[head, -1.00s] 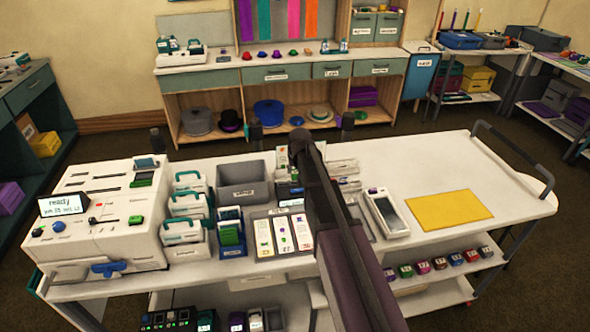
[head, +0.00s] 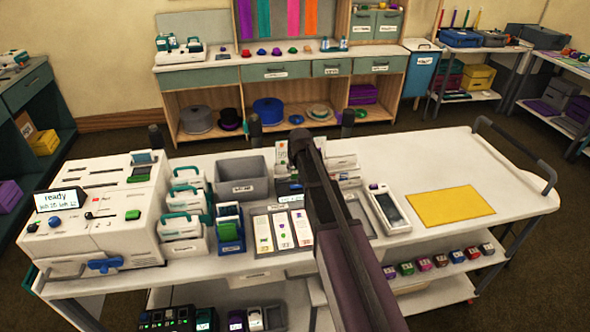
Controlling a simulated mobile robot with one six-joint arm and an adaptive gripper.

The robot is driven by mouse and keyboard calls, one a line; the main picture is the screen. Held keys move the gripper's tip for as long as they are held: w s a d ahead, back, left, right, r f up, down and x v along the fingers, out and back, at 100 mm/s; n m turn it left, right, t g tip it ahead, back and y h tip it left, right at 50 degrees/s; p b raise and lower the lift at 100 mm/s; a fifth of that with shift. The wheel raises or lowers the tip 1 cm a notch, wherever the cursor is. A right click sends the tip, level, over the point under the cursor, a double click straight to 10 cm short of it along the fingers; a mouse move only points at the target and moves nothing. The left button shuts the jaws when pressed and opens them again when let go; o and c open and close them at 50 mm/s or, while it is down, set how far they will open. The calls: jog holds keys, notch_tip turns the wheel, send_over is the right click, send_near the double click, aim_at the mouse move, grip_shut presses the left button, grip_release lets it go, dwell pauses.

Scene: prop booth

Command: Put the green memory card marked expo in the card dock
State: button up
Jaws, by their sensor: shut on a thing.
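My arm reaches from the bottom edge up over the white cart and hides what is behind it. My gripper is not visible, nor is anything it may hold. A white machine (head: 88,232) with several slots stands at the cart's left end, and a small screen on it reads "ready". A green card-like piece (head: 138,180) sits on its top. I cannot read "expo" on any piece. I cannot tell whether this machine is the card dock. A dark unit with small green lights (head: 168,318) shows partly on the lower shelf.
Several white-and-teal cases (head: 186,225), a blue holder (head: 231,247), a grey bin (head: 243,188) and a tray of labelled cards (head: 281,245) crowd the middle. A white handheld device (head: 388,209) and a yellow mat (head: 450,202) lie to the right. The cart's right end is clear.

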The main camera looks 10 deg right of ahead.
jog(key=shift+f+b, duration=0.4)
jog(key=shift+f, duration=0.1)
dwell(0.3)
jog(key=o, duration=0.8)
jog(key=s+g, duration=0.1)
jog(key=s, duration=0.8)
jog(key=s+f+g, duration=0.1)
jog(key=s+g, duration=0.1)
jog(key=s, duration=0.8)
jog(key=s+g, duration=0.1)
jog(key=s, duration=0.9)
jog(key=shift+a+f+g, duration=0.2)
jog(key=shift+g, duration=0.1)
jog(key=shift+w, duration=0.1)
